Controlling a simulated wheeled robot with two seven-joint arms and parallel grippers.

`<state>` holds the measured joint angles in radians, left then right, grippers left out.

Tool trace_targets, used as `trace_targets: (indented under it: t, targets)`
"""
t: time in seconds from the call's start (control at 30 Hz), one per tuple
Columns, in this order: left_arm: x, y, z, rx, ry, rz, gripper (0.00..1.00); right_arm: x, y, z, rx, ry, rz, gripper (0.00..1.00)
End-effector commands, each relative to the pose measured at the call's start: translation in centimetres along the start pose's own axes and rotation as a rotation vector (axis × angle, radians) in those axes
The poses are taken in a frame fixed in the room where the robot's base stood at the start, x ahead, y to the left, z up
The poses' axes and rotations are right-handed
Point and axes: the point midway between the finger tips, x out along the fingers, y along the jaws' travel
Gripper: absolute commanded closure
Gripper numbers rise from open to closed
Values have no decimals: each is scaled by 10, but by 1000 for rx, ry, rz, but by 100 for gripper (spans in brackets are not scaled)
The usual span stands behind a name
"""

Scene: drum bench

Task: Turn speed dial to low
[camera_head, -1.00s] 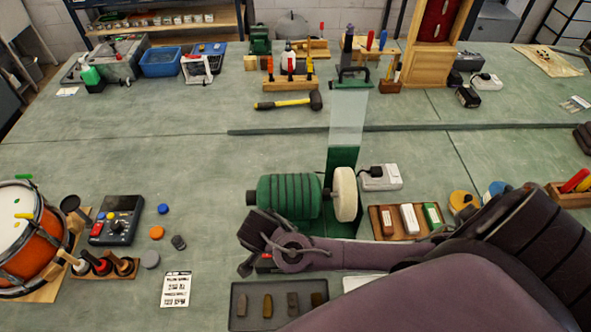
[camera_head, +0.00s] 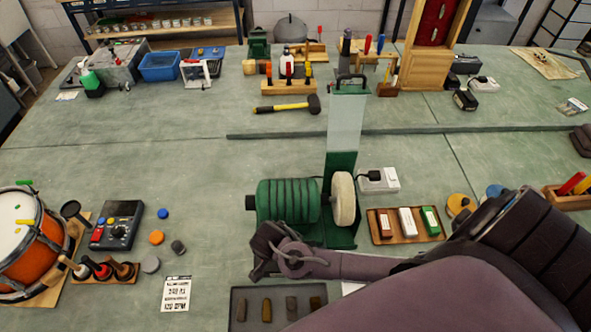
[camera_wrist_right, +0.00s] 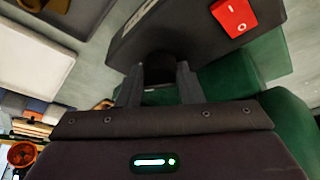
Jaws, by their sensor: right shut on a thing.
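The green motor machine (camera_head: 288,203) with a pale wheel (camera_head: 342,200) stands at the middle of the bench. In the right wrist view, its dark control panel (camera_wrist_right: 180,30) carries a red switch (camera_wrist_right: 233,16) and a dark round dial (camera_wrist_right: 158,63). My right gripper (camera_wrist_right: 159,82) is shut on the dial, one finger on each side. The dial's pointer and marks cannot be made out. In the head view my right gripper (camera_head: 266,252) is at the machine's front and hides the panel. My left gripper is not in view.
A tray of small blocks (camera_head: 239,309) lies just in front of the machine. A wooden tray with bars (camera_head: 386,225) is to its right. A drum (camera_head: 25,245) and control box (camera_head: 118,224) stand left.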

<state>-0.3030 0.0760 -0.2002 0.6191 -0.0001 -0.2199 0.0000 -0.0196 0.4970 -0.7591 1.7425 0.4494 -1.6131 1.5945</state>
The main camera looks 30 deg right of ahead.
Motion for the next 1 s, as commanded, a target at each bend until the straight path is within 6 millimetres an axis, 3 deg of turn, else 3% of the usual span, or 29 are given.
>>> trace_targets:
  t: [0.47,1.0]
  targets:
    - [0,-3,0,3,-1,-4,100,-1,1,0,-100,6,-41,89]
    - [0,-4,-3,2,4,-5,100,0,5,-1,-539,31,-224,89]
